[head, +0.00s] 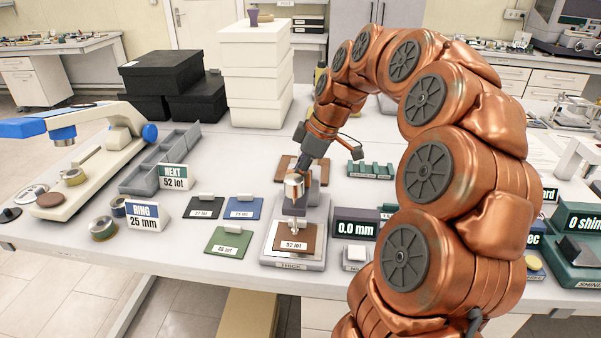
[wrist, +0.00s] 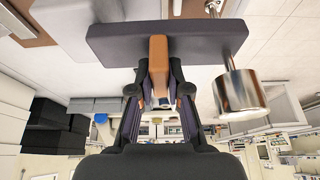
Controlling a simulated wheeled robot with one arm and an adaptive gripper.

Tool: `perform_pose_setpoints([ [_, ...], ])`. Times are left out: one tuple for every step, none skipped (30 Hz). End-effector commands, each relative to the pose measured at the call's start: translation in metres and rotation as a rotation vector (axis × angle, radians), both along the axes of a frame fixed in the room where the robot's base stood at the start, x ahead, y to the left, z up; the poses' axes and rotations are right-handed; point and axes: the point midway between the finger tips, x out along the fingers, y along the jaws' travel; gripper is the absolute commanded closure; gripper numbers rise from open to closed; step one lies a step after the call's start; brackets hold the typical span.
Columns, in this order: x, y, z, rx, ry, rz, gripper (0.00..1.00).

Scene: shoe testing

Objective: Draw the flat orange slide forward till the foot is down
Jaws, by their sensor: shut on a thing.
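The thickness gauge's base (head: 275,259), marked THICK, stands near the table's front edge. A brown leather piece labelled 52 lot (head: 304,233) lies on it. A chrome cylinder (head: 294,187) with a thin rod below hangs over the leather; whether the foot touches it I cannot tell. The cylinder also shows in the wrist view (wrist: 241,95). My gripper (wrist: 158,78) is shut on the flat orange slide (wrist: 158,55), which stands out from the gauge's dark head (wrist: 105,42). In the head view my gripper (head: 312,150) is behind the cylinder, and the slide is hidden.
The display reading 0.0 mm (head: 356,227) stands right of the gauge. Blue, black and green labelled swatches (head: 228,241) lie left. Another brown piece (head: 285,170) lies behind. White boxes (head: 256,80) are stacked at the back. My arm covers the table's right middle.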

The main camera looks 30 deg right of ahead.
Motion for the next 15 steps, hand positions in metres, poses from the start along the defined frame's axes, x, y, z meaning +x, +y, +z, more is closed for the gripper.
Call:
perform_pose_setpoints([
  [-0.0030, 0.0037, -0.0013, 0.001, -0.003, 0.001, 1.00],
  [-0.0045, 0.0050, -0.0010, 0.001, -0.003, 0.001, 1.00],
  [-0.0062, 0.0063, -0.0005, 0.001, -0.003, 0.001, 1.00],
  [-0.0072, 0.0072, -0.0001, 0.001, -0.003, 0.001, 1.00],
  [-0.0080, 0.0079, 0.0001, 0.001, -0.003, 0.001, 1.00],
  [-0.0088, 0.0084, 0.0005, 0.002, -0.002, 0.001, 1.00],
  [-0.0091, 0.0087, 0.0006, 0.002, -0.002, 0.001, 1.00],
  [-0.0094, 0.0090, 0.0007, 0.002, -0.001, 0.001, 1.00],
  [-0.0097, 0.0091, 0.0008, 0.002, 0.000, 0.002, 1.00],
  [-0.0097, 0.0092, 0.0007, 0.003, 0.000, 0.002, 1.00],
  [-0.0099, 0.0094, 0.0007, 0.004, 0.001, 0.002, 1.00],
  [-0.0100, 0.0094, 0.0006, 0.003, 0.002, 0.002, 1.00],
  [-0.0100, 0.0095, 0.0005, 0.004, 0.003, 0.003, 1.00],
  [-0.0101, 0.0096, 0.0004, 0.004, 0.003, 0.003, 1.00],
  [-0.0103, 0.0097, 0.0002, 0.004, 0.003, 0.003, 1.00],
])
